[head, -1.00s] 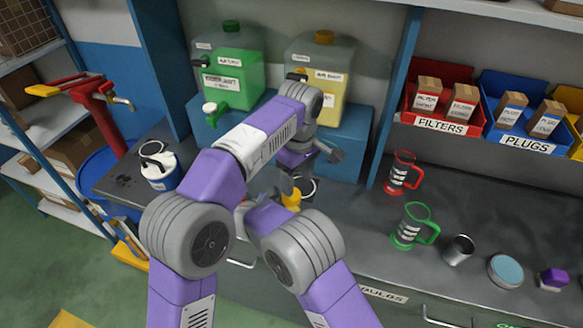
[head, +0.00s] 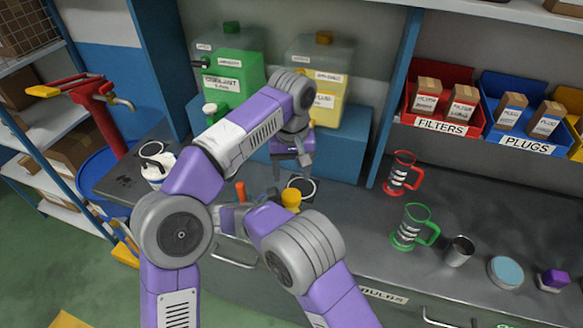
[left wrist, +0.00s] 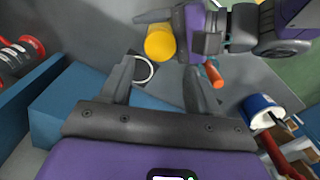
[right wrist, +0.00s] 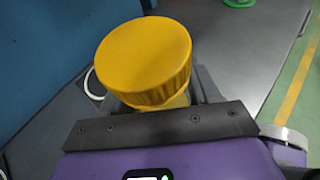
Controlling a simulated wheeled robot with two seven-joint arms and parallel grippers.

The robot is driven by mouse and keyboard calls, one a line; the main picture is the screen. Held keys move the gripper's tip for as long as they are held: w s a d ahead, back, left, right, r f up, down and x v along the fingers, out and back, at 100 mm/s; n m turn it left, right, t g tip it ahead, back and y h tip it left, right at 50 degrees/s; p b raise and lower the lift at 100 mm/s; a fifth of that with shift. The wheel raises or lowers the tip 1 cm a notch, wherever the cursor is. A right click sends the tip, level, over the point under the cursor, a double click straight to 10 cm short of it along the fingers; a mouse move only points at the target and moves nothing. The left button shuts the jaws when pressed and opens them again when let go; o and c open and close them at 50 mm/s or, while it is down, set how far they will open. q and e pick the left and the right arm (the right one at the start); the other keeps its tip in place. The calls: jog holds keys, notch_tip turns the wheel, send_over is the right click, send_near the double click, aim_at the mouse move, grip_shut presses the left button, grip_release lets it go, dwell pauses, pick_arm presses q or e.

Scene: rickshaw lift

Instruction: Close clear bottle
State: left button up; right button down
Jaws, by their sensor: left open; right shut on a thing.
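A yellow cap (head: 291,196) shows at the bench's front edge. It fills the middle of the right wrist view (right wrist: 145,62), at the mouth of a bottle mostly hidden below it; I cannot tell whether it is tightened. My right gripper (left wrist: 172,35) is shut on the bottle under the cap; its fingers are largely hidden in the right wrist view. My left gripper (head: 290,172) is open and empty, above and behind the cap. In the left wrist view the cap (left wrist: 160,42) lies beyond its spread fingers, apart from them.
A white ring (left wrist: 143,70) and an orange handle (head: 241,190) are near the cap. A blue stand (head: 340,150) holds green and yellow tanks behind. A white-blue container (head: 157,165) stands left. Red (head: 402,175) and green (head: 412,228) jugs stand right on the bench.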

aim_at(291, 195)
pick_arm(q)
notch_tip(291, 195, down, 8)
jog(key=shift+r, duration=0.2)
dwell(0.3)
jog(key=c, duration=0.9)
jog(key=m, duration=0.9)
jog(key=shift+m, duration=0.3)
jog(key=m, duration=0.9)
jog(key=shift+m, duration=0.4)
jog(key=o, duration=1.2)
